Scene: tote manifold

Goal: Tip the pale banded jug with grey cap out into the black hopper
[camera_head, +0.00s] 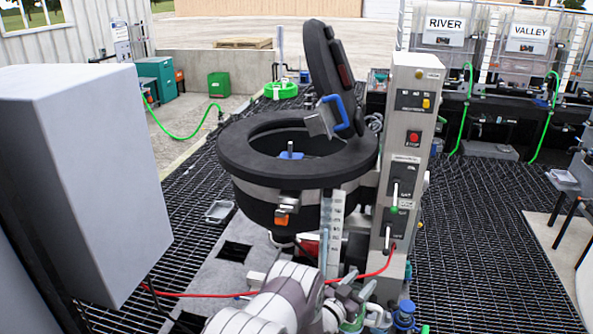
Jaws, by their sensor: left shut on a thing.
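The black hopper (232,165) stands in the middle, a round bowl with a thick black rim. Its lid (323,62) is swung up and open at the back right, with a blue handle (343,108) on it. A blue piece (290,153) shows inside the hopper. My left arm comes in at the bottom, and my left gripper (349,299) is low in front of the hopper, below its rim. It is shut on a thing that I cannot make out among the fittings. I cannot pick out the pale banded jug with grey cap. My right gripper is out of view.
A control post (404,130) with switches and a red button stands close right of the hopper. A large pale grey box (85,170) fills the left. A red hose (190,294) crosses in front. Blue fittings (404,314) sit at the bottom. Grating to the right is clear.

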